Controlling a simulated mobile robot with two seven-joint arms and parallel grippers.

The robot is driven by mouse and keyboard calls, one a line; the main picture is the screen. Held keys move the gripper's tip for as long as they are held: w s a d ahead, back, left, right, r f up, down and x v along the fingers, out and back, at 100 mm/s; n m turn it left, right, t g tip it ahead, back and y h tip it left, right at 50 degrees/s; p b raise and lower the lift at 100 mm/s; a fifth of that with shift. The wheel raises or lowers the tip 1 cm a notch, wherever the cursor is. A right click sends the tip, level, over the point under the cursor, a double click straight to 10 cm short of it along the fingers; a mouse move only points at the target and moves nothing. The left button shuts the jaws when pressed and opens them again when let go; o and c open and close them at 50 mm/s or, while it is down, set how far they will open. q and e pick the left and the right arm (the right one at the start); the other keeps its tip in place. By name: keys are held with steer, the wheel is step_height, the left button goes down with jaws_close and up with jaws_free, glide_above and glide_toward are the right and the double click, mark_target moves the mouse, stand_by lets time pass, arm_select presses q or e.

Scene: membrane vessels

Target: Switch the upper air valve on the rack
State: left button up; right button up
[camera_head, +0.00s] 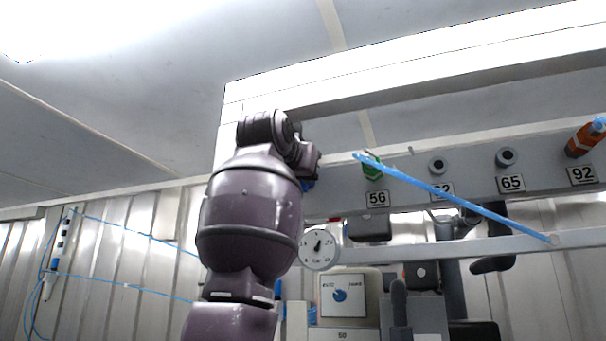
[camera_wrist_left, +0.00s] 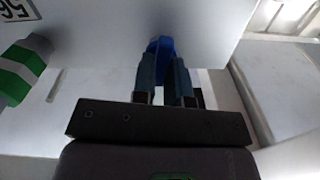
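My left arm rises in the middle of the head view. Its wrist covers the left end of the grey rack panel (camera_head: 405,170), and the gripper's fingers are hidden there. In the left wrist view, my left gripper (camera_wrist_left: 164,68) has its two fingers close together, one on each side of a small blue valve handle (camera_wrist_left: 159,46), and appears shut on it. The handle stands out from the pale panel face (camera_wrist_left: 110,40). A bit of blue also shows beside the wrist in the head view. My right gripper is not in view.
A green fitting (camera_head: 372,166) above label 56 (camera_head: 377,198) is just right of my wrist; it also shows in the wrist view (camera_wrist_left: 24,68). A blue tube (camera_head: 450,197) slants across the panel. A round gauge (camera_head: 319,249) hangs below. An orange fitting (camera_head: 584,139) is far right.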

arm_select(q)
jaws_close()
steer(key=shift+m, duration=0.3)
steer(key=m, duration=0.6)
steer(key=shift+d+b, duration=0.1)
steer(key=shift+b, duration=0.3)
steer(key=shift+m, duration=0.3)
steer(key=o, duration=0.7)
jaws_free()
steer(key=shift+s, duration=0.1)
steer(key=shift+c, duration=0.2)
